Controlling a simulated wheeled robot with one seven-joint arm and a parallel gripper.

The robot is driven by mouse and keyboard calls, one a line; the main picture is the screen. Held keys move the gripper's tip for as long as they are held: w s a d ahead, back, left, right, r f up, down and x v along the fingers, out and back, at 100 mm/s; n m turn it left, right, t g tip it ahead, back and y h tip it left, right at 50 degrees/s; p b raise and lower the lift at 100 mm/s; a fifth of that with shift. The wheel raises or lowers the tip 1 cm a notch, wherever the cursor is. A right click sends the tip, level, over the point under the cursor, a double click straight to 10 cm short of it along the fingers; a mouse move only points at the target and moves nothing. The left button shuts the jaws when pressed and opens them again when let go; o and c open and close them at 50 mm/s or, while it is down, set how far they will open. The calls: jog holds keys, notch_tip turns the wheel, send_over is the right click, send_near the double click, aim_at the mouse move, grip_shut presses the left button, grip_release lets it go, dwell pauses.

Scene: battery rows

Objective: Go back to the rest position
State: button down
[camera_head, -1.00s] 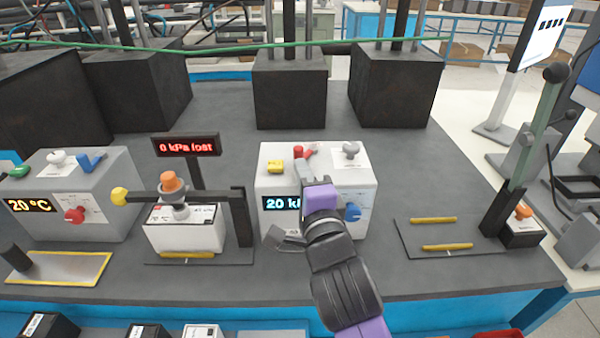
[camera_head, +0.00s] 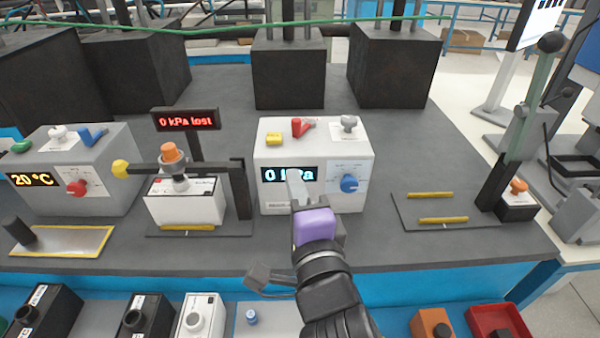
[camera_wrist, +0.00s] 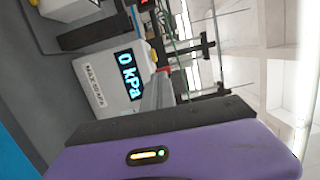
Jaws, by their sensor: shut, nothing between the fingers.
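My gripper (camera_head: 298,190) is in front of the white pressure box (camera_head: 262,150) in the head view, its purple hand partly over the box's lower front. Its fingers are together with nothing held. In the wrist view the gripper fingers (camera_wrist: 156,93) point toward the same box (camera_wrist: 95,70), seen tilted on its side. The box display (camera_head: 289,174) reads 0 kPa. On the box are a yellow button (camera_head: 274,139), a red lever (camera_head: 300,127), a grey knob (camera_head: 348,124) and a blue dial (camera_head: 349,184). Whether the fingers touch the box I cannot tell.
Left stand a clamp fixture holding a white battery (camera_head: 185,205), a red "0 kPa lost" sign (camera_head: 186,119) and a 20 °C box (camera_head: 110,165). Right are a flat plate with yellow bars (camera_head: 415,222) and a lever press (camera_head: 520,140). Several items line the front shelf.

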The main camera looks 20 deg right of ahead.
jog(key=shift+s+a, duration=0.1)
jog(key=shift+s, duration=0.15)
dwell(0.4)
jog(key=s+d+f+n+g+p, duration=0.1)
jog(key=s+d+f+n, duration=0.2)
jog(key=s+n, duration=0.3)
jog(key=s+d+f+n+g+p, duration=0.1)
jog(key=s+d+f+n, duration=0.2)
jog(key=s, duration=1.4)
jog(key=s+d+f+n+g+y+p, duration=0.1)
jog(key=s+d+f+n, duration=0.2)
jog(key=s+f+n, duration=0.5)
jog(key=s+n, duration=0.2)
jog(key=s, duration=0.1)
jog(key=shift+s+d, duration=0.3)
jog(key=shift+s, duration=0.1)
